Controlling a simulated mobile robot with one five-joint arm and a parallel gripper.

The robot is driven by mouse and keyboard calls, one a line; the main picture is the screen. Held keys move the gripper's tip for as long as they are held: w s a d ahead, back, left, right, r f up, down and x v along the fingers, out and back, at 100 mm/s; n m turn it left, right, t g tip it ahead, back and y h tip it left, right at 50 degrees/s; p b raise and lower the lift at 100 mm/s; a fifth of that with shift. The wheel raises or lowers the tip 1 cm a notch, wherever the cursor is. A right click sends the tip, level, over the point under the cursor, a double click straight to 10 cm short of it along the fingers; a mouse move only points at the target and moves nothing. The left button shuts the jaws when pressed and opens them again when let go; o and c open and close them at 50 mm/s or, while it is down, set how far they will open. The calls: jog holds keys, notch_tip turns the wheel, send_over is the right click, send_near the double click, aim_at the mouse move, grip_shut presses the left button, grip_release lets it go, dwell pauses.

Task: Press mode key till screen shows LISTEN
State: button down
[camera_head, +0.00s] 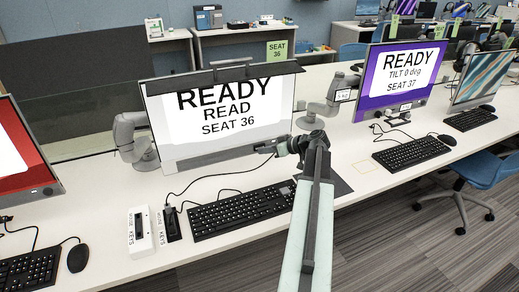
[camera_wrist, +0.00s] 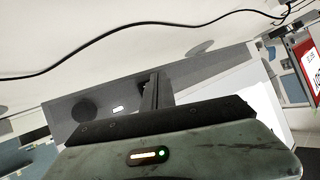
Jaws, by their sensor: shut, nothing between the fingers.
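The seat 36 screen (camera_head: 222,112) shows READY, READ and SEAT 36. A white box (camera_head: 140,232) with a dark slot and small lettering ending in KEYS stands on the desk left of the keyboard. A slim black unit (camera_head: 172,224) with similar lettering stands beside it. I cannot tell which part is the mode key. My gripper (camera_head: 262,148) is shut and empty, in front of the screen's lower right edge, apart from both units. In the wrist view its closed fingers (camera_wrist: 154,92) appear over a dark grey panel (camera_wrist: 125,88) with a black round spot and a small white label.
A black keyboard (camera_head: 240,210) lies in front of the screen. Cables (camera_head: 215,177) run over the desk. A dark bar (camera_head: 232,76) crosses the screen's top. Another screen (camera_head: 402,75) reading READY, TILT 0 deg, SEAT 37 stands right; a red screen (camera_head: 18,150) stands left.

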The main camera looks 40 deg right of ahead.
jog(key=shift+w, duration=0.2)
jog(key=shift+s, duration=0.1)
dwell(0.4)
jog(key=shift+s+a, duration=0.25)
jog(key=shift+s, duration=0.4)
jog(key=s, duration=0.1)
jog(key=s+a, duration=0.1)
jog(key=s, duration=0.1)
jog(key=s+a, duration=0.1)
jog(key=shift+s, duration=0.35)
dwell(0.5)
